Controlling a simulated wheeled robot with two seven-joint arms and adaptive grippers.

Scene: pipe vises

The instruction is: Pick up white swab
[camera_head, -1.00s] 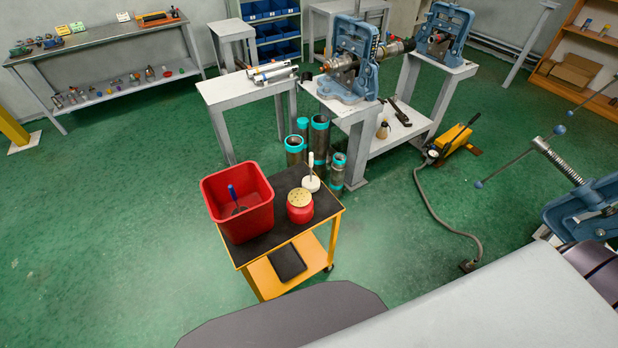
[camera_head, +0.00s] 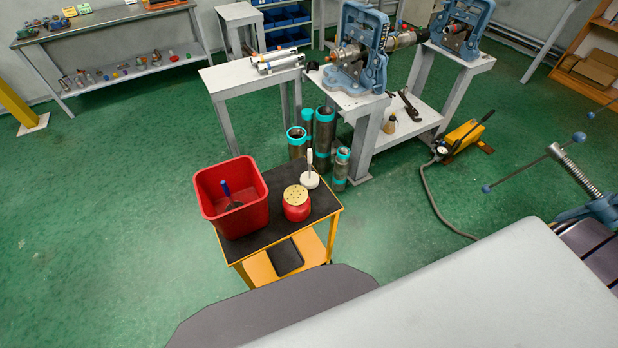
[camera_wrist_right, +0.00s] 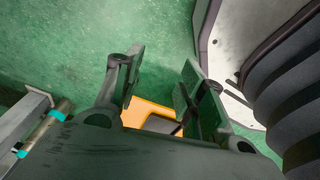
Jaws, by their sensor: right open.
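The white swab (camera_head: 310,171) stands upright on the black top of the small orange cart (camera_head: 262,238), with a round white base and a thin white handle. It is behind the red pot with a perforated tan lid (camera_head: 296,203). My right gripper (camera_wrist_right: 158,88) shows in the right wrist view with its two fingers apart and nothing between them. Below it are the green floor and part of the orange cart (camera_wrist_right: 148,108). The swab is not visible in the right wrist view. My left gripper is in neither view.
A red bin (camera_head: 231,197) with a blue-handled tool stands on the cart's left side. Pipes with teal ends (camera_head: 324,133) stand on the floor behind the cart, beside the vise table (camera_head: 352,105). A yellow pump (camera_head: 461,137) with a hose lies to the right. Floor at left is clear.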

